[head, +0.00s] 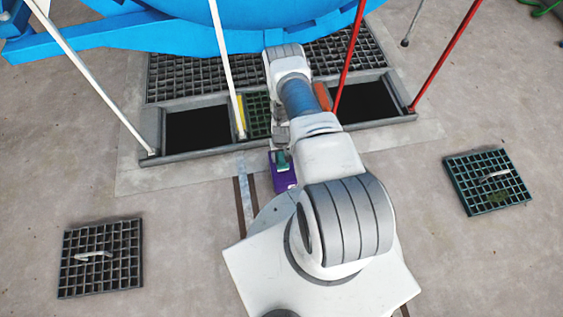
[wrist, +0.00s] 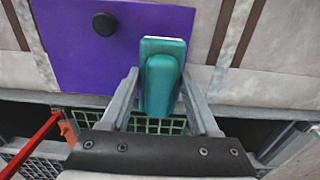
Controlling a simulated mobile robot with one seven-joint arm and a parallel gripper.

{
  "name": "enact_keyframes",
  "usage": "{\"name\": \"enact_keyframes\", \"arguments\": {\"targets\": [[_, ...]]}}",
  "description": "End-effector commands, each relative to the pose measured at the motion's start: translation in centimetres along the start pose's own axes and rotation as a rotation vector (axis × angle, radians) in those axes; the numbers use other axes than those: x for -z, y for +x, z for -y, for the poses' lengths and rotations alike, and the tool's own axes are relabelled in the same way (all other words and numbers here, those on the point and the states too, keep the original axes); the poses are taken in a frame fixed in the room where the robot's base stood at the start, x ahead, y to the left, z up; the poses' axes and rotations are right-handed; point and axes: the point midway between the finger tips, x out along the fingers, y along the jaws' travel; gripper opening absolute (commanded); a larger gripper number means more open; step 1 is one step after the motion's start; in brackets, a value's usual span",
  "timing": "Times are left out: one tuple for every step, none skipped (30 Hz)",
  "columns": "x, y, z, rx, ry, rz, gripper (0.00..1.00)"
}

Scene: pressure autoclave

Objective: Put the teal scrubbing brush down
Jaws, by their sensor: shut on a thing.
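My gripper (wrist: 160,76) is shut on the teal scrubbing brush (wrist: 162,84), which sits between its two grey fingers in the wrist view. The brush has a pale edge at its far end. Beyond it lies a flat purple surface (wrist: 75,55) with a dark round knob (wrist: 104,24). In the head view the brush (head: 281,161) shows just over the purple box (head: 285,181). The gripper in the head view is largely hidden by my arm. I cannot tell whether the brush touches the purple box.
Two dark open pits (head: 198,132) (head: 367,101) flank a green grate strip (head: 257,112). White (head: 229,66) and red (head: 350,55) poles stand at the pit frame. Loose grates lie on the floor at left (head: 100,271) and right (head: 470,203). A large blue vessel (head: 190,25) is behind.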

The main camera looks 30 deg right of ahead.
Motion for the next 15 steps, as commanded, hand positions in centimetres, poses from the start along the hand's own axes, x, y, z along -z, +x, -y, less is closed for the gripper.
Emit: {"name": "enact_keyframes", "arguments": {"targets": [[-0.1,0.7,0.0,0.0,0.0,0.001,0.17],[-0.1,1.1,0.0,0.0,0.0,0.001,0.17],[-0.1,1.8,0.0,0.0,-0.001,0.001,0.17],[-0.1,2.4,0.0,0.0,-0.001,0.002,0.17],[-0.1,2.8,0.0,0.0,-0.001,0.002,0.17],[-0.1,3.4,0.0,0.0,-0.001,0.001,0.17],[-0.1,3.7,0.0,0.0,-0.001,0.001,0.17],[-0.1,3.9,0.0,0.0,-0.001,0.002,0.17],[-0.1,4.0,-0.1,0.0,-0.001,0.001,0.17],[0.0,3.9,-0.1,0.0,-0.001,0.0,0.17],[0.0,3.9,-0.1,0.0,0.0,0.0,0.17],[0.0,3.8,-0.1,0.0,0.0,0.0,0.17],[0.0,3.8,-0.1,0.0,0.0,0.0,0.17],[0.0,3.8,-0.1,0.0,0.0,0.0,0.17],[0.0,3.8,-0.1,0.0,0.0,0.001,0.17]]}}
